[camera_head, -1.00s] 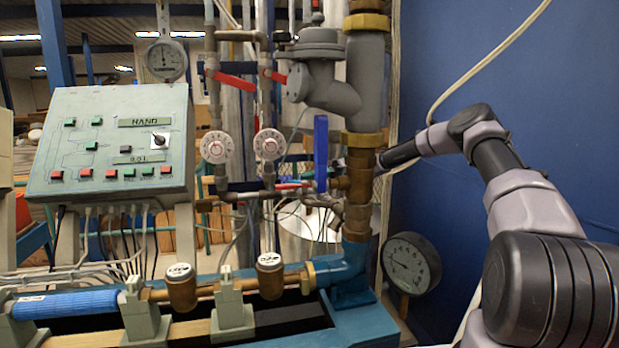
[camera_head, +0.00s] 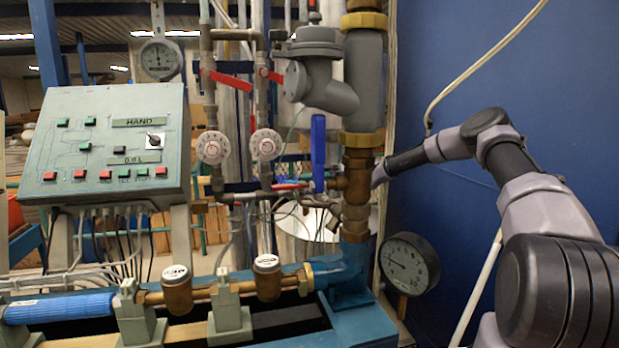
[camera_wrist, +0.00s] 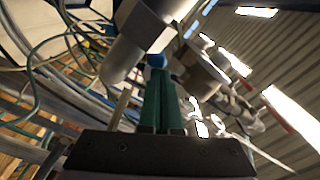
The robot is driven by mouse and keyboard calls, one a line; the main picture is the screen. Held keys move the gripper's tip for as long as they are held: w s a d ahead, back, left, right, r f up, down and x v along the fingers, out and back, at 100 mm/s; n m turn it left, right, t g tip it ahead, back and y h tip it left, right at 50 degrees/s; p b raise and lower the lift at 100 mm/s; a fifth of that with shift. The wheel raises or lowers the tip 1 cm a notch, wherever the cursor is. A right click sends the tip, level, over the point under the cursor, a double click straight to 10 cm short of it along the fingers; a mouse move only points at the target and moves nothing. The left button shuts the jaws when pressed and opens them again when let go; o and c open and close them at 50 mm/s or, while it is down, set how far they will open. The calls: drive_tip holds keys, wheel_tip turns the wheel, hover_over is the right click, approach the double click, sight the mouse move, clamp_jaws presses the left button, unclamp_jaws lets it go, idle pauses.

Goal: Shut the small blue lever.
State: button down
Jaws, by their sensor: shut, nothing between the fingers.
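A blue lever (camera_head: 318,150) stands upright on the pipework, just left of the thick grey and brass pipe in the head view. My gripper (camera_wrist: 160,72) shows in the wrist view with its green fingers shut together and empty. A small blue patch (camera_wrist: 156,60) shows right at the fingertips; I cannot tell whether it is part of the lever or whether the fingers touch it. In the head view my arm reaches in from the right to behind the thick pipe, and the gripper itself is hidden there.
The thick vertical pipe (camera_head: 361,85) stands between the head camera and my gripper. Red levers (camera_head: 228,80) and two white dials sit to the left. A round gauge (camera_head: 409,264) is low on the right. A control panel (camera_head: 107,145) stands at the left. Blue wall borders the right.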

drive_tip(key=shift+s+d+f, duration=0.25)
drive_tip(key=shift+s+f, duration=0.25)
drive_tip(key=shift+s, duration=0.25)
idle(0.5)
idle(0.3)
